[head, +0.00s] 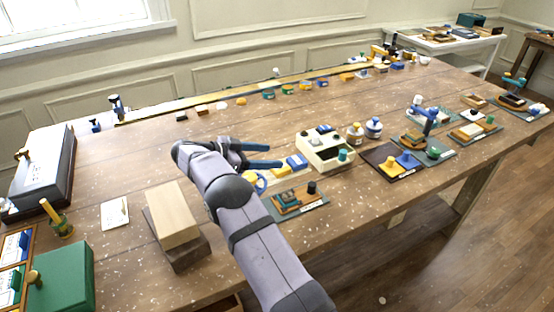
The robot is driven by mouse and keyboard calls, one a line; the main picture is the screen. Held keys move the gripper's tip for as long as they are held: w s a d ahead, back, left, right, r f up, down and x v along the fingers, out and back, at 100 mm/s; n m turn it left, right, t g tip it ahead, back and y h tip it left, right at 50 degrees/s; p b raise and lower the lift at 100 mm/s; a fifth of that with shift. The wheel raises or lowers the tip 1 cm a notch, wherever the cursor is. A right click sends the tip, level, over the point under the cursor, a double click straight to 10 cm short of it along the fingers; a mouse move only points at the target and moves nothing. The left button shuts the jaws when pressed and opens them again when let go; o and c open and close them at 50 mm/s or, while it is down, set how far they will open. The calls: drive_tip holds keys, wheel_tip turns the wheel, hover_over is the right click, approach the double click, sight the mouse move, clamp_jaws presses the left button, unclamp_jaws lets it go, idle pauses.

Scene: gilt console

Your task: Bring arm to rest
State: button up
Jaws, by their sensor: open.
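My gripper (266,156) shows in the head view, above the middle of the wooden table (142,160). Its two blue fingers are spread apart, and nothing shows between them. My grey arm reaches up from the bottom edge of the picture and bends at a dark joint. The arm hides part of the table and some small things beneath it. I cannot tell how high the fingers are above the tabletop.
A wood block (172,214) stands left of my arm. A cream box (326,148) and several yellow and blue pieces lie right of the fingers. A green box (62,278) is at the lower left. The tabletop behind the gripper is mostly bare.

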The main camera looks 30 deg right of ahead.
drive_tip(key=shift+a+r, duration=0.15)
drive_tip(key=shift+a, duration=0.25)
drive_tip(key=shift+w+r, duration=0.1)
